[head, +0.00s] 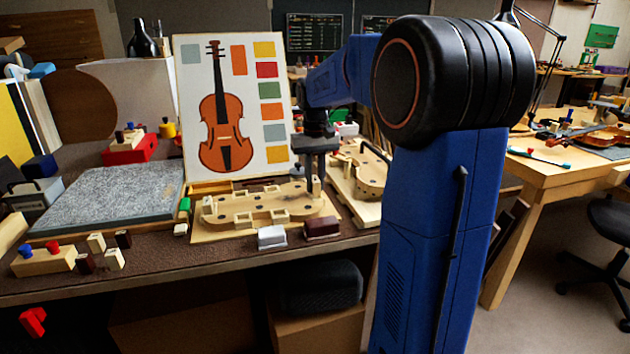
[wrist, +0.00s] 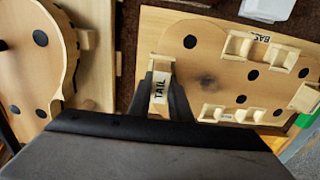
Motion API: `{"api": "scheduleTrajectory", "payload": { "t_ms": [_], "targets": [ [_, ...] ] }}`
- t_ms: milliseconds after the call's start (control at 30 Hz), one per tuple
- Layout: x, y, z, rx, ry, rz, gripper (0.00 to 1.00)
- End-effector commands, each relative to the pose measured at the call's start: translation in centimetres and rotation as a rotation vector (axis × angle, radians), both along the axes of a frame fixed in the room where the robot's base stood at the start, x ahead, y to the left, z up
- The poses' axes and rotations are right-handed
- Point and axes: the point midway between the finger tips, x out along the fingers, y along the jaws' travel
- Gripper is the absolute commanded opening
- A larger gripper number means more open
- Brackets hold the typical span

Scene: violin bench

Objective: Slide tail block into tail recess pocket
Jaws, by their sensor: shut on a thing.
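The tail block (wrist: 159,88) is a small pale wooden block marked TAIL in the wrist view. My gripper (wrist: 160,92) is shut on it, with a dark finger on each side. The block is at the left end of the violin-shaped wooden mould (wrist: 205,75), where the tail recess pocket is hidden by the block and fingers. I cannot tell how far the block sits in the pocket. In the head view my gripper (head: 314,180) points down over the right end of the mould (head: 255,208), and the block is mostly hidden there.
Pale blocks (wrist: 254,48) stand around the mould's edge. A second violin-shaped piece (head: 358,170) lies close on the right in the head view. A white box (head: 271,237) and a dark red box (head: 322,228) sit in front. A grey slab (head: 105,195) lies left.

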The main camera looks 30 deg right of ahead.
Motion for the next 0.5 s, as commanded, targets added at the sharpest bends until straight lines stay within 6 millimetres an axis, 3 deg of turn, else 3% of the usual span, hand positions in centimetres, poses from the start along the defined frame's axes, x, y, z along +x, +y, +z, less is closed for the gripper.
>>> {"api": "scheduleTrajectory", "payload": {
  "t_ms": [500],
  "targets": [
    [-0.02,0.01,-1.08,0.0,0.001,0.0,0.0]
  ]
}}
